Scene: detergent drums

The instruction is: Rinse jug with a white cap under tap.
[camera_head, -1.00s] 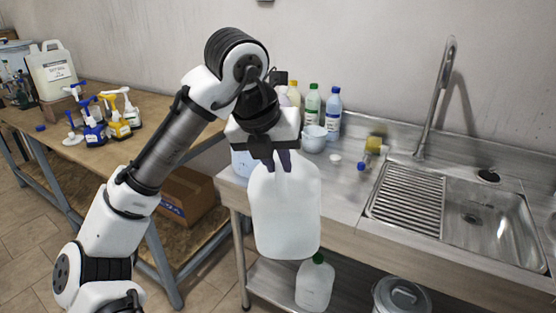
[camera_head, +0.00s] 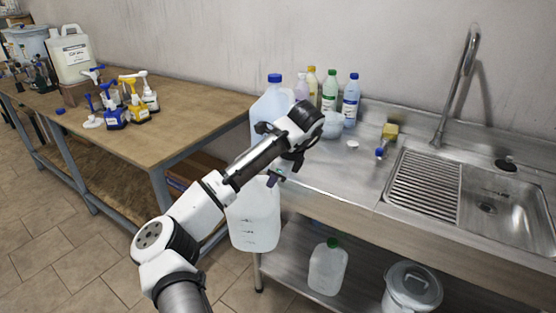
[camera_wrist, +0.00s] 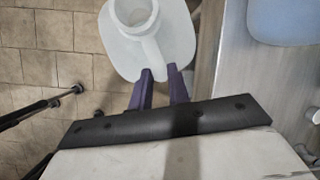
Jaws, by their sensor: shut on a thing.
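My gripper, seen in the wrist view (camera_wrist: 162,82), is shut on the handle of a translucent white jug (camera_wrist: 178,35). Its round neck is open, with no cap on it. A small white cap (camera_head: 352,145) lies on the counter. The curved metal tap (camera_head: 470,62) stands behind the steel sink (camera_head: 515,203) at the right, well apart from the jug.
A blue-capped jug (camera_head: 266,108) stands on the counter's left end, close to my arm. Several bottles (camera_head: 329,92), a bowl (camera_head: 333,124) and a yellow sponge (camera_head: 390,130) stand behind. A green-capped jug (camera_head: 327,270) and a lidded bucket (camera_head: 412,290) are below. A wooden bench (camera_head: 175,120) is left.

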